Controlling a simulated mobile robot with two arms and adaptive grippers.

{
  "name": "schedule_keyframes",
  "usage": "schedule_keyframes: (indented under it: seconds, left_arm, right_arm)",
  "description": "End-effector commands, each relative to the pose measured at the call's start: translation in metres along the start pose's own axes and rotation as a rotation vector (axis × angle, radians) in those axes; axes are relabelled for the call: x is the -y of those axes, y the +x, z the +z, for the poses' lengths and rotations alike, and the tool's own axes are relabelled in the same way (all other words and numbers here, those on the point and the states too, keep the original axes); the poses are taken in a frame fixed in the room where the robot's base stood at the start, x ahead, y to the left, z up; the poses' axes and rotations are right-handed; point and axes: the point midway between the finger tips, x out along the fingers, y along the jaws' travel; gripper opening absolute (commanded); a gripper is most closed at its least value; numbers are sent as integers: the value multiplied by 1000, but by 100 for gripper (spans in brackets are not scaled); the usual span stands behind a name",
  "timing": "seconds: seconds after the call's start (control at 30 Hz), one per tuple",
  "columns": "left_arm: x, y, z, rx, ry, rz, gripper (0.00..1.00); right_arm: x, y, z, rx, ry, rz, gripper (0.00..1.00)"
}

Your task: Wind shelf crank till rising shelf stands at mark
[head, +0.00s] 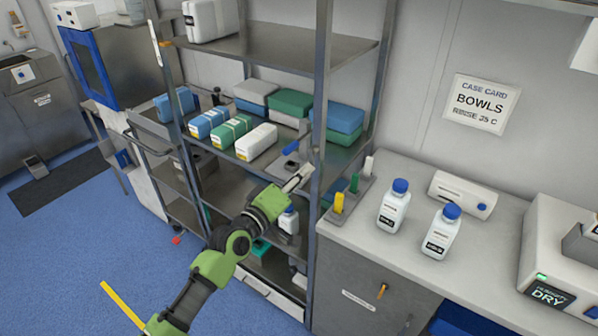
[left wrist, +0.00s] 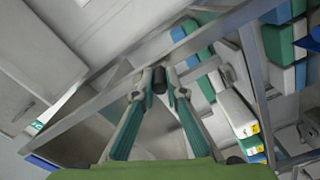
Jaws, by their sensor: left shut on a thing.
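My left gripper (head: 300,174) reaches from the lower left to the right front post of the steel shelf rack. In the left wrist view its two fingers (left wrist: 160,88) are closed around a short dark cylindrical grip (left wrist: 158,77), which looks like the crank's handle. The rest of the crank is hidden in the head view. A rack shelf (head: 240,160) carries blue, green and white packs; I cannot tell for sure that it is the rising one. A white strip (head: 155,42) with a small orange piece (head: 167,43) is on the left post. My right gripper is out of view.
Right of the rack, a counter (head: 350,240) carries two blue-capped bottles (head: 394,208), (head: 441,232), a white box (head: 462,194) and a drying unit. Colored handles (head: 338,203) stand near the rack post. Blue floor (head: 60,250) is open at left.

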Motion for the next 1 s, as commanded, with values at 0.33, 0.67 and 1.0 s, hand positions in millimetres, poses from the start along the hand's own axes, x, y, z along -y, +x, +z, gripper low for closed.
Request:
schedule_keyframes:
  seconds: [0.33, 0.67, 1.0]
  left_arm:
    - [-4, 0, 8, 4, -180, -2, 0]
    - [-6, 0, 10, 5, -227, -2, 0]
    - [-6, 0, 10, 5, -226, -2, 17]
  right_arm:
    - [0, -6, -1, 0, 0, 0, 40]
    - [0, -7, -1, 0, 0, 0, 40]
    - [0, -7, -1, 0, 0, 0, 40]
